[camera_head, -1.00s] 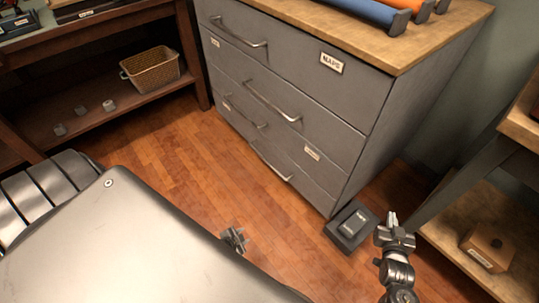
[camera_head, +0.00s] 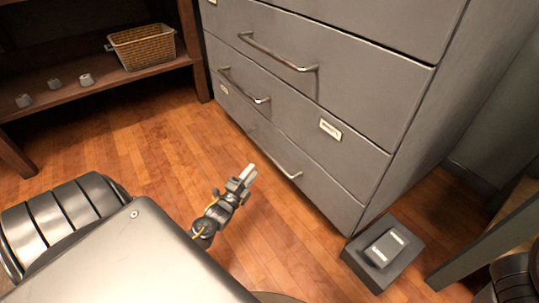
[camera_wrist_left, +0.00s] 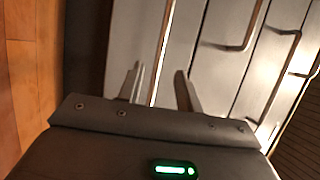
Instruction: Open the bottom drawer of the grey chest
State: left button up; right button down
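The grey chest (camera_head: 400,125) stands at the upper right in the head view, with its drawers flush and shut. The bottom drawer (camera_head: 318,185) has a long silver handle (camera_head: 277,158) low on its front. My left gripper (camera_head: 250,174) is over the floor in front of this drawer, apart from the handle in the head view. In the left wrist view my left gripper (camera_wrist_left: 158,88) has its fingers apart, and a bright narrow strip, possibly the handle, shows between them. I cannot tell how deep it lies. My right gripper is out of view.
A dark box (camera_head: 383,252) sits on the floor at the chest's right corner. A wooden shelf (camera_head: 100,93) with a wicker basket (camera_head: 143,47) is at the upper left. Wooden floor (camera_head: 150,155) is clear before the chest.

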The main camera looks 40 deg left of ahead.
aim_at(266, 151)
pick_arm(q)
jog(key=shift+w+r, duration=0.1)
jog(key=shift+w, duration=0.05)
jog(key=shift+w+a+r+b, duration=0.25)
jog(key=shift+w+b, duration=0.6)
jog(key=shift+w, duration=0.9)
jog(key=shift+w+a+r+b, duration=0.15)
jog(key=shift+w+r+b, duration=0.2)
jog(key=shift+w+b, duration=0.95)
jog(key=shift+w+a+r+b, duration=0.25)
jog(key=shift+w+b, duration=0.2)
jog(key=shift+w, duration=1.7)
jog(key=shift+r, duration=0.1)
grip_shut()
